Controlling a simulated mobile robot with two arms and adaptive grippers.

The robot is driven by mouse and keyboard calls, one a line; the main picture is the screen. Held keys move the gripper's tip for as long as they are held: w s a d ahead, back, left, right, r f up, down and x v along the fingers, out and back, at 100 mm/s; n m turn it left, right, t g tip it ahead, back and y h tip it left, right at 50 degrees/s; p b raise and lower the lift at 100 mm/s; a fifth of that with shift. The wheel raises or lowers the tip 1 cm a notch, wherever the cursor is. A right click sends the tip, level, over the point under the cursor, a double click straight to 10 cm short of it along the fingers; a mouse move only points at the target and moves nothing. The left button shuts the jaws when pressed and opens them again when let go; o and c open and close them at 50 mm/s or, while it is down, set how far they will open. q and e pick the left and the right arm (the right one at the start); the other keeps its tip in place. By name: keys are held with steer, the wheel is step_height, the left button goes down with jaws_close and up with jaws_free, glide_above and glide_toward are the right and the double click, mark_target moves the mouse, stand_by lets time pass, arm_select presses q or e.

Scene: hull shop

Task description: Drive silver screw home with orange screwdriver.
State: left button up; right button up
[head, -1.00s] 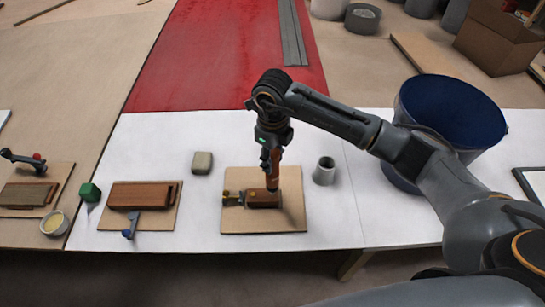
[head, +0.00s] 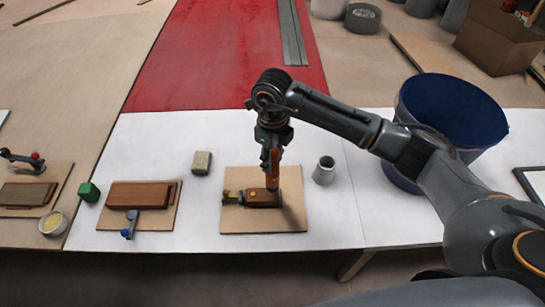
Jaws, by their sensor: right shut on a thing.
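My right gripper (head: 271,146) points down over the board (head: 290,217) at the middle of the white table. It is shut on the orange screwdriver (head: 272,168), which stands upright with its lower end at the brown block (head: 262,199) on that board. The block has a yellow and dark fitting at its left. The silver screw cannot be made out; the screwdriver and gripper cover the spot. My left gripper is not in view.
A grey cup (head: 324,171) stands right of the board, a beige block (head: 201,163) to its left. Another board (head: 111,218) holds a brown block and a blue-handled tool (head: 130,226). A green block (head: 89,191) is left of it. A large blue bin (head: 452,110) stands at right.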

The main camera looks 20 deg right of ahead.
steer(key=shift+f+b, duration=0.6)
steer(key=shift+b, duration=0.45)
stand_by(2.7)
steer(key=shift+r, duration=0.15)
steer(key=shift+r+p, duration=1.85)
steer(key=shift+r, duration=1.55)
